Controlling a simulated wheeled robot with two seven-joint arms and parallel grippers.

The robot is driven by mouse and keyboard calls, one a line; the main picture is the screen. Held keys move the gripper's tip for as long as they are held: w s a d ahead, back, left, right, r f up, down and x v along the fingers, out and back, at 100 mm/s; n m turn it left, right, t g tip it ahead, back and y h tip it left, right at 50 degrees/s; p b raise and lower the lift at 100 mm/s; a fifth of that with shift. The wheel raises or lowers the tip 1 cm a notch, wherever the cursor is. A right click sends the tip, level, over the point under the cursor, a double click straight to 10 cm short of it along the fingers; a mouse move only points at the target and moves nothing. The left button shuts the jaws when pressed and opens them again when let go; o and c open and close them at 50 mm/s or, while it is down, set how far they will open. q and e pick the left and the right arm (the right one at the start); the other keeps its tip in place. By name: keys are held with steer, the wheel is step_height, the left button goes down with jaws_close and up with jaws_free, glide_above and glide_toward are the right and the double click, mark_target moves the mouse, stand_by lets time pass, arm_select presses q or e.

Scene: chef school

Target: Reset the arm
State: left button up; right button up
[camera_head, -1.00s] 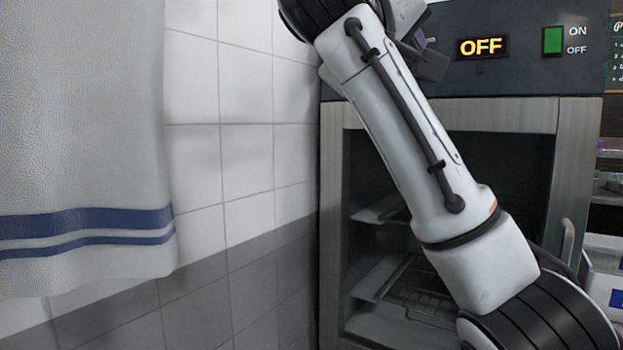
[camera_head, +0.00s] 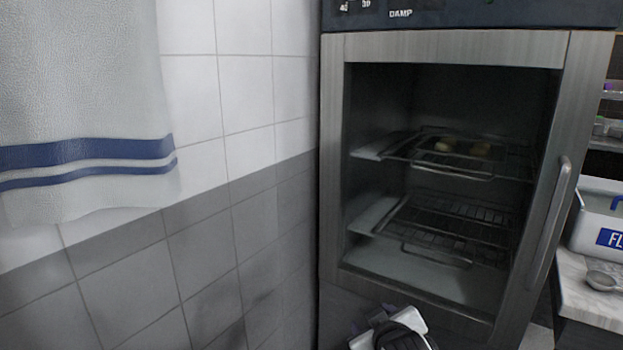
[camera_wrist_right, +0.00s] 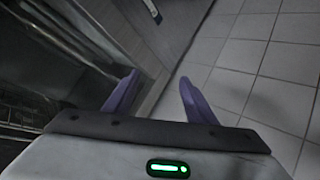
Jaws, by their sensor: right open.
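My right gripper (camera_wrist_right: 158,97) is open, with its two purple fingers apart and nothing between them in the right wrist view. In the head view, a white and dark part of my arm with purple finger parts shows at the bottom edge, low in front of the oven (camera_head: 450,47). My left gripper is not in view.
A striped towel (camera_head: 80,90) hangs left by the tiled wall (camera_head: 190,90). A counter (camera_head: 580,285) stands right.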

steer(key=s+d+f+m+g+y, duration=0.1)
steer(key=s+d+f+g, duration=0.1)
steer(key=s+f, duration=1.3)
steer(key=s+d+f+m, duration=0.1)
steer(key=s+f, duration=0.2)
steer(key=s, duration=0.7)
steer(key=s+f+m+y, duration=0.1)
steer(key=s+f, duration=0.3)
steer(key=s, duration=0.6)
steer(key=shift+d+f+m+g, duration=0.15)
steer(key=shift+d+m+g, duration=0.2)
steer(key=shift+m+g, duration=0.05)
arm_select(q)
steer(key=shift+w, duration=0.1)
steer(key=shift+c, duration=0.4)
arm_select(e)
steer(key=shift+c, duration=0.4)
